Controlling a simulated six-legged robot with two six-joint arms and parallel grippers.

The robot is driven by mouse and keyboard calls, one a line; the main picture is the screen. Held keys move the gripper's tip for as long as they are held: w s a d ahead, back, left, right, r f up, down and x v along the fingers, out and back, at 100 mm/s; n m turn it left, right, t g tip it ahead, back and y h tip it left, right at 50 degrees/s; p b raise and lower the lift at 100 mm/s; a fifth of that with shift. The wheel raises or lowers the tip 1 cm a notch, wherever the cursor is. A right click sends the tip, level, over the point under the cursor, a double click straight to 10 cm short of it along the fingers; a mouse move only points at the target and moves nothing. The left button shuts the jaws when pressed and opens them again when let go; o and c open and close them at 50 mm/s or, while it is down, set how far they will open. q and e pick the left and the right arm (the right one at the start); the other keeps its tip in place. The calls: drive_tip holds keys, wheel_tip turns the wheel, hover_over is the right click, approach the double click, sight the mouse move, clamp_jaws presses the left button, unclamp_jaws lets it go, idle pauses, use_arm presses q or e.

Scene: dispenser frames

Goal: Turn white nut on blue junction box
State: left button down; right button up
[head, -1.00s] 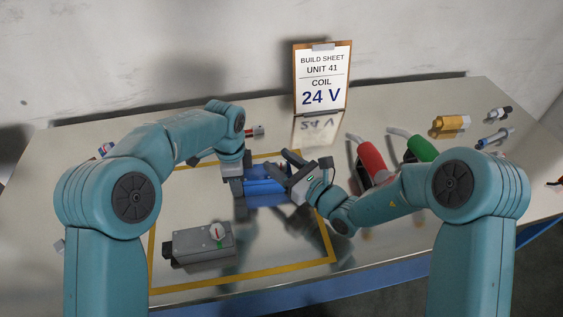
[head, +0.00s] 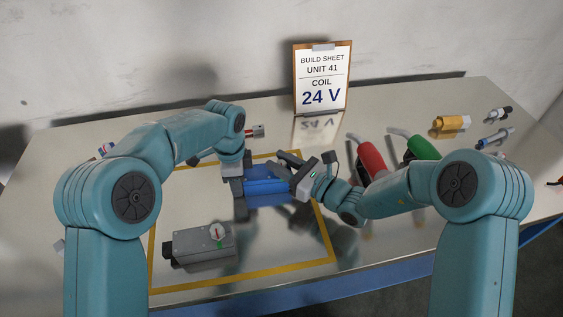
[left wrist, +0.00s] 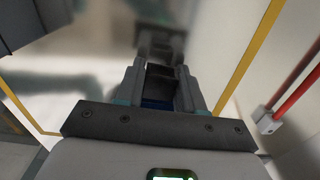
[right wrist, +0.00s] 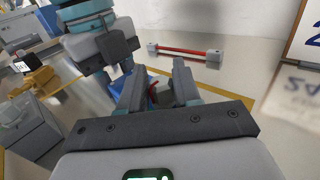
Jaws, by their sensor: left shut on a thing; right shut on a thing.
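The blue junction box (head: 265,187) lies near the back of the yellow-outlined area in the head view. My left gripper (head: 239,194) is shut on its left end; in the left wrist view a dark block (left wrist: 161,80) and a strip of blue show between the fingers. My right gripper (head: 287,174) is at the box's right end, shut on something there. In the right wrist view (right wrist: 156,92) blue and a small red part show between its fingers. The white nut cannot be made out; the right fingers likely cover it.
A grey box with a round gauge (head: 200,245) lies at front left inside the yellow outline (head: 240,287). A red (head: 371,158) and a green (head: 421,148) cylinder are close to my right arm. A brass fitting (head: 450,124) and small parts lie at the back right. A clipboard (head: 322,78) stands behind.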

drive_tip(key=o, duration=1)
drive_tip(key=shift+c, duration=0.2)
drive_tip(key=v, duration=1.2)
use_arm(q)
drive_tip(key=c, duration=0.6)
unclamp_jaws()
